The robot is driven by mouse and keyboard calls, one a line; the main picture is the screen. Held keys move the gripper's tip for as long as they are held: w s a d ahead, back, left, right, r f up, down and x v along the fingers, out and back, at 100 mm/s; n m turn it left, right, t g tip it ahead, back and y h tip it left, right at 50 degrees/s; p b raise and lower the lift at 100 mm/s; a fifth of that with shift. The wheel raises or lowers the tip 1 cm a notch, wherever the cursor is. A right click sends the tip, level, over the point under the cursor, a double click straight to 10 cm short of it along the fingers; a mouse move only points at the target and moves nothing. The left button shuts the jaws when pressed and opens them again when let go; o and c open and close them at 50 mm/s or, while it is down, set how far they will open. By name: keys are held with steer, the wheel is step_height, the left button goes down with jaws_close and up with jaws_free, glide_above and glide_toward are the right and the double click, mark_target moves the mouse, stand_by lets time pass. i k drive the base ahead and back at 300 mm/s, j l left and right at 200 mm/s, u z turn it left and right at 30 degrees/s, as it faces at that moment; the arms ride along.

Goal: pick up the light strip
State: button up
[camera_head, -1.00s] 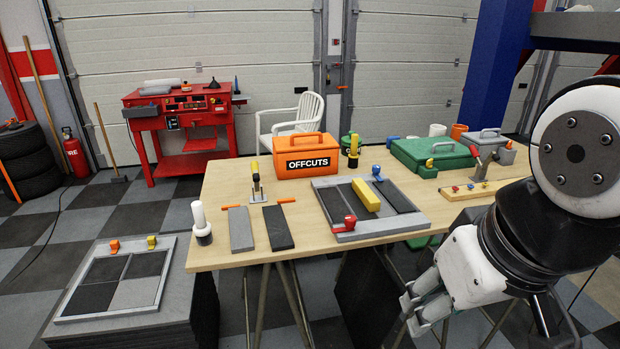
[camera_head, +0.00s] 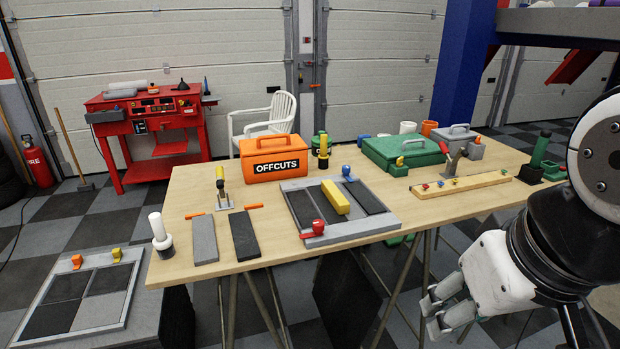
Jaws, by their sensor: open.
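The light strip (camera_head: 204,240) is a flat light-grey rectangle lying on the wooden table near its front left edge. A dark strip (camera_head: 244,236) of similar size lies just right of it, with a small gap between them. My gripper (camera_head: 431,316) is at the lower right, in front of the table and below its top, far to the right of the light strip. Its fingers are apart and nothing shows between them.
A white-topped cylinder (camera_head: 158,230) stands left of the strip, and a yellow-topped tool (camera_head: 221,188) stands behind it. A grey framed tray (camera_head: 350,231) with dark strips and a yellow block is to the right. An orange OFFCUTS box (camera_head: 273,158) stands behind.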

mark_target(204, 243)
steer(key=i+j, duration=0.45)
steer(key=j, duration=0.25)
steer(key=i+j+z, duration=0.1)
steer(key=i+j, duration=0.35)
steer(key=j, duration=0.25)
